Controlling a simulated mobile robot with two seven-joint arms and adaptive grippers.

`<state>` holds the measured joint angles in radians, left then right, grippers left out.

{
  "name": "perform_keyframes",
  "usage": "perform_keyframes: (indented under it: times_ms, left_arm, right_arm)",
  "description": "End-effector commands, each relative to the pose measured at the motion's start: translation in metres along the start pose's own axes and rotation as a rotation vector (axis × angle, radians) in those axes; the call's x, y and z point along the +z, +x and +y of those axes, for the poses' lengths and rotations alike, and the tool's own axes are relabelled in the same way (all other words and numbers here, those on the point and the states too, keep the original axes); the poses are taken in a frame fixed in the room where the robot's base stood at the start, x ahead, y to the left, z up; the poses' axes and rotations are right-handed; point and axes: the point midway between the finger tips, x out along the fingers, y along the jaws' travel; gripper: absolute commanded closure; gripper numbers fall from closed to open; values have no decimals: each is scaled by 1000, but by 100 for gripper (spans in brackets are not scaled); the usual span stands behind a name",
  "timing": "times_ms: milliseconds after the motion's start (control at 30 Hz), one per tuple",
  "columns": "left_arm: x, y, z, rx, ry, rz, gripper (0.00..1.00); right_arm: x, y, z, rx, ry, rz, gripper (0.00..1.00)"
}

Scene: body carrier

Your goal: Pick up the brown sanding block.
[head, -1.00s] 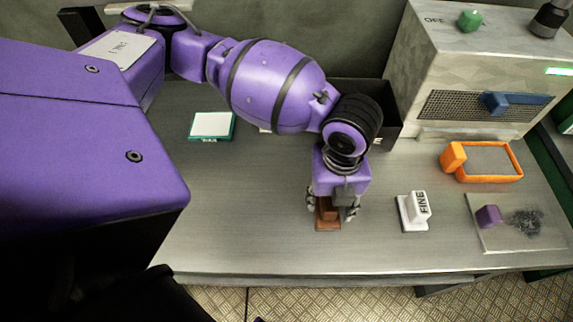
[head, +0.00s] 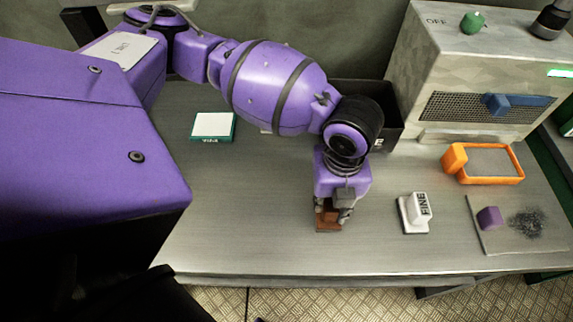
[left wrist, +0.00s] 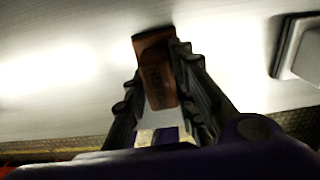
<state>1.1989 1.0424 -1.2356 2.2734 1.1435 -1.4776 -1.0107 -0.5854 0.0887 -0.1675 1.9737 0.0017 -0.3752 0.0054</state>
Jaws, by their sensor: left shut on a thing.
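The brown sanding block (head: 327,224) stands on the grey bench near its front edge, below my left gripper. My left gripper (head: 331,212) points straight down and is shut on the block's upper part, one finger on each side. In the left wrist view, the sanding block (left wrist: 158,72) sits between the two dark fingers of the left gripper (left wrist: 160,85), with lettering on its handle. The block's base appears to rest on the bench. My right gripper is not in view.
A white block marked FINE (head: 415,212) stands right of the gripper. Farther right are an orange-framed tool (head: 487,178) and a purple block (head: 489,217) on a grey sheet (head: 500,240). A black bin (head: 392,125) is behind my arm.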

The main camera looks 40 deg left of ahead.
Motion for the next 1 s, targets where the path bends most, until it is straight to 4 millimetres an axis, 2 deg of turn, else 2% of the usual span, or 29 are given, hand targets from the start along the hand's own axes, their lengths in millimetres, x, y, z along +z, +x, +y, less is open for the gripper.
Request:
perform_keyframes:
  times_ms: [233,367,500,700,833,1000]
  left_arm:
    - [2,-33,-2,-8,2,-8,100]
    - [-22,-59,-4,-11,9,-7,100]
    - [-50,-94,-5,-13,10,-9,100]
    - [-100,-113,-5,-9,12,-6,100]
    - [-121,-122,-5,-6,8,-6,100]
    - [-136,-128,-5,-6,3,-5,100]
  right_arm:
    - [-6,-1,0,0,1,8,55]
    - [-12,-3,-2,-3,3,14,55]
    - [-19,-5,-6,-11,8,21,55]
    - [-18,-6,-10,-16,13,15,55]
    - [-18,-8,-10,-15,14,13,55]
    - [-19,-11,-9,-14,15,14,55]
